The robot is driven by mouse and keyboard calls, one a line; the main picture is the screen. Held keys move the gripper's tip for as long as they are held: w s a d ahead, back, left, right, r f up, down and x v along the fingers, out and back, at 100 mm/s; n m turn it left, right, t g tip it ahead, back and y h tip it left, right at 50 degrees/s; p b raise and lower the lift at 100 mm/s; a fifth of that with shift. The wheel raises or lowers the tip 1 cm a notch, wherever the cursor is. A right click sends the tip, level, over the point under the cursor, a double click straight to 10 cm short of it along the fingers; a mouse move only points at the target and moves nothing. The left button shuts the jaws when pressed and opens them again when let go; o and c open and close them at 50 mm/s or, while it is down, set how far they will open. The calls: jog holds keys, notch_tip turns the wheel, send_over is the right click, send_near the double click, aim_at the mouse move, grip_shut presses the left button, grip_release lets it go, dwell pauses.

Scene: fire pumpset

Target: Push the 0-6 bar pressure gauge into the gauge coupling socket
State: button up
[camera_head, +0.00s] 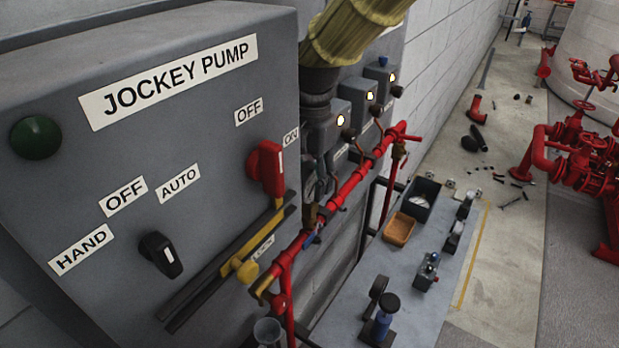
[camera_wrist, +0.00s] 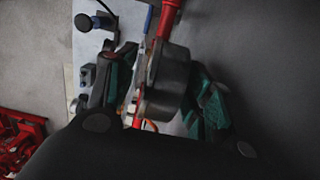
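The pressure gauge (camera_head: 308,184) is upright, seen nearly edge-on, below my gripper and just above the red pipe in the head view. In the wrist view it is a dark grey round body (camera_wrist: 168,85) with a pale rim. My gripper (camera_wrist: 162,90) has its dark, green-padded fingers on both sides of the gauge and appears shut on it. A brass-coloured fitting (camera_head: 309,215) lies directly under the gauge at the red pipe. The socket's mouth and the gauge's stem are hidden, so I cannot tell how far the stem is in.
The grey jockey pump panel (camera_head: 150,150) stands close on the left, with a red switch handle (camera_head: 267,168). The red pipe (camera_head: 352,183) runs diagonally past the gauge. A grey bench (camera_head: 400,275) below holds an orange tray (camera_head: 399,229) and a black bin (camera_head: 422,198).

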jog(key=r, duration=1.2)
jog(key=shift+w+d, duration=0.25)
jog(key=shift+w, duration=0.1)
jog(key=shift+f, duration=0.1)
